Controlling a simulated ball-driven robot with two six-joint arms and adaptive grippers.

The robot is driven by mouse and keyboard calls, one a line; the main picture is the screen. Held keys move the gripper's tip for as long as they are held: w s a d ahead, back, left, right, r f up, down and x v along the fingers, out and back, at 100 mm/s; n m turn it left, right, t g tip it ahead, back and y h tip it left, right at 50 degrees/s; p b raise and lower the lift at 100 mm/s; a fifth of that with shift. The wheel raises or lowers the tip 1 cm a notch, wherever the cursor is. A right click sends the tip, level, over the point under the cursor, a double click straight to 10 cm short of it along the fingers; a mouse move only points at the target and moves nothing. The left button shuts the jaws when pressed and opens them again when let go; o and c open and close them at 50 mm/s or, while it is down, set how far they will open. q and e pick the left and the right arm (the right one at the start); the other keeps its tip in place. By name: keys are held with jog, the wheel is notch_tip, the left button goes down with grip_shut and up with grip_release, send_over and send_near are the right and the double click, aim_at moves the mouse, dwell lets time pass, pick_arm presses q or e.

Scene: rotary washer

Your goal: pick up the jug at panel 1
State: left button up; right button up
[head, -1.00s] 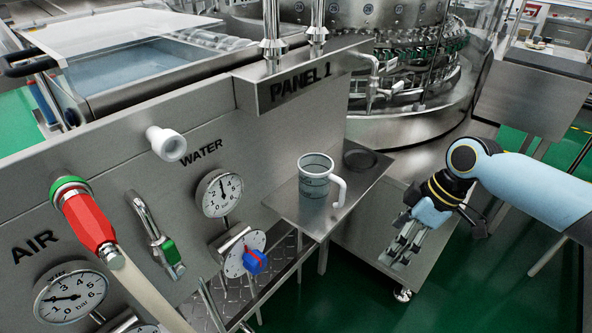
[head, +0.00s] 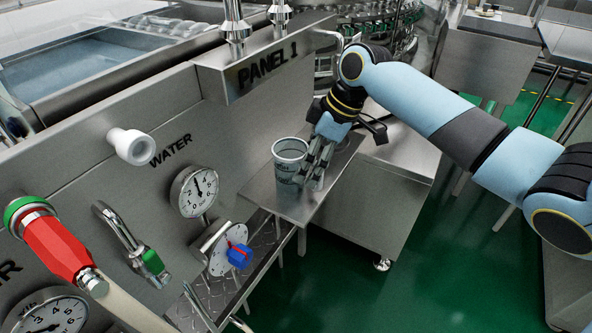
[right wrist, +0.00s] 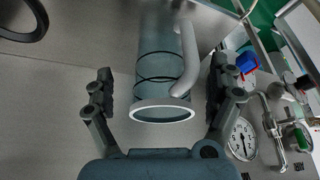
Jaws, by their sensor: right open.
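The jug (head: 287,162) is a clear, greyish cup with a pale rim and a white handle. It stands upright on the small steel shelf (head: 290,204) below the PANEL 1 sign (head: 268,70). My right gripper (head: 313,178) is at the jug's right side and hides its handle in the head view. In the right wrist view the jug (right wrist: 158,75) and its handle lie between the two spread fingers of my right gripper (right wrist: 160,95), with a gap on both sides. The fingers are open and hold nothing. My left gripper is not in view.
Left of the shelf, the steel panel carries a water gauge (head: 195,191), a blue knob (head: 239,256), a green-handled valve (head: 152,262) and a red hose fitting (head: 62,245). A steel cabinet (head: 372,195) stands right of the shelf. Green floor is free at lower right.

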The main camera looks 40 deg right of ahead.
aim_at(290, 166)
jog(key=shift+w+a, duration=1.15)
jog(key=shift+a, duration=0.05)
jog(key=x, duration=0.2)
jog(key=shift+f, duration=0.3)
jog(key=shift+w+f, duration=0.1)
jog(key=shift+f, duration=0.15)
jog(key=shift+c, duration=0.5)
jog(key=c, duration=1)
jog(key=shift+r, duration=0.15)
